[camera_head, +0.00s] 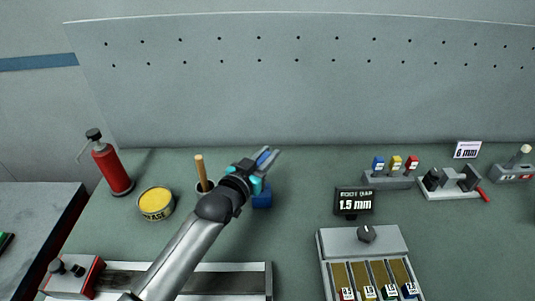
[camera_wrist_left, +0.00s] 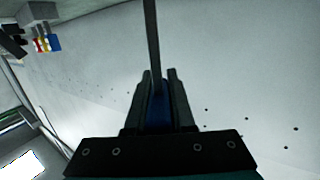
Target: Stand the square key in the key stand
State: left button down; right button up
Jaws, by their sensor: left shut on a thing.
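My left gripper (camera_head: 268,156) is raised above the bench and shut on a tool with a blue grip and a grey shaft, which I take for the square key. In the left wrist view the key's blue grip (camera_wrist_left: 158,108) sits between the fingers and its grey shaft (camera_wrist_left: 152,40) sticks out beyond them. A blue block (camera_head: 262,199), which may be the key stand, sits on the bench just below the gripper, partly hidden by it. The key is apart from the bench. My right gripper is not in view.
Left are a red oil can (camera_head: 112,170), a yellow grease tin (camera_head: 156,203) and a wooden handle (camera_head: 201,170) in a pot. Right are a 1.5 mm display (camera_head: 354,201), a rack (camera_head: 388,181) with blue, yellow and red pieces, and a grey slotted box (camera_head: 345,242).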

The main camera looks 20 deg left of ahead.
pick_arm(q)
jog(key=shift+p, duration=0.45)
dwell(1.0)
jog(key=shift+f+b, duration=1.4)
jog(key=shift+f, duration=0.6)
jog(key=c, duration=0.7)
grip_release()
jog(key=p+v, duration=0.2)
jog(key=v, duration=1.3)
jog(key=shift+s+r, duration=0.1)
jog(key=shift+r, duration=0.05)
